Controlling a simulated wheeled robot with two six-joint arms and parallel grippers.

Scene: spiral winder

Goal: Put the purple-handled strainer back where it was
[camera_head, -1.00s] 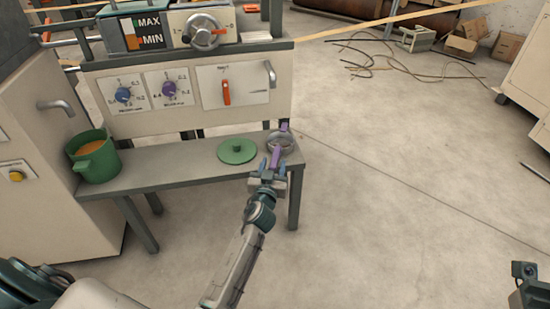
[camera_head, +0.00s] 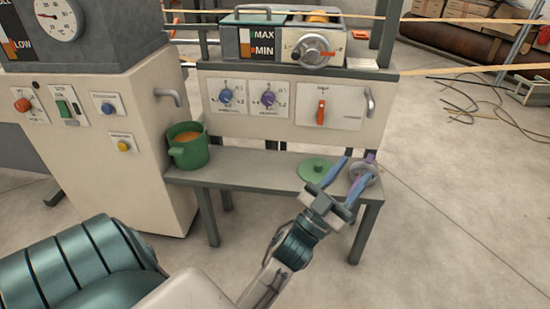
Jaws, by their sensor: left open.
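The purple-handled strainer (camera_head: 371,168) rests at the right end of the grey bench (camera_head: 245,170), with a bit of purple showing at its far side. My left gripper (camera_head: 357,168) is open, its two blue fingers spread and pointing at the strainer. The right finger overlaps the strainer's near side in the picture, so the near handle is partly hidden. I cannot tell whether the finger touches it. My right gripper is out of view.
A green lid (camera_head: 313,168) lies on the bench just left of the strainer. A green pot (camera_head: 188,147) with orange contents stands at the bench's left end. A control panel (camera_head: 290,109) with knobs rises behind. Open floor lies to the right.

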